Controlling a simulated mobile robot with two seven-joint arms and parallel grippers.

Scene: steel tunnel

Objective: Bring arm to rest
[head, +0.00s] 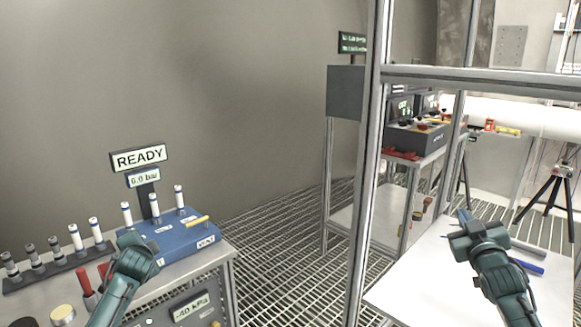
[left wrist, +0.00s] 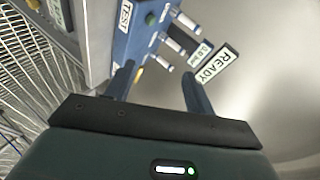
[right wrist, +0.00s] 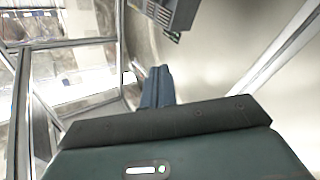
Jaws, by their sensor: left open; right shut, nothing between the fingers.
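My right arm rises at the right of the head view, and its gripper (head: 465,217) is raised in front of a white tabletop. The right wrist view shows the two fingers of that gripper (right wrist: 157,86) together with nothing between them. My left arm comes in at the lower left, and its gripper (head: 133,240) is in front of the blue test block (head: 180,240). In the left wrist view the fingers of the left gripper (left wrist: 158,88) stand apart and empty. The blue block (left wrist: 130,40) and the READY sign (left wrist: 217,66) lie beyond them.
A dark rack (head: 60,268) of several vials stands on the left bench. A metal frame post (head: 367,170) rises between the benches. A blue marker (head: 526,266) lies on the white table (head: 420,285) beside my right arm. Grating floor (head: 290,230) is open between them.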

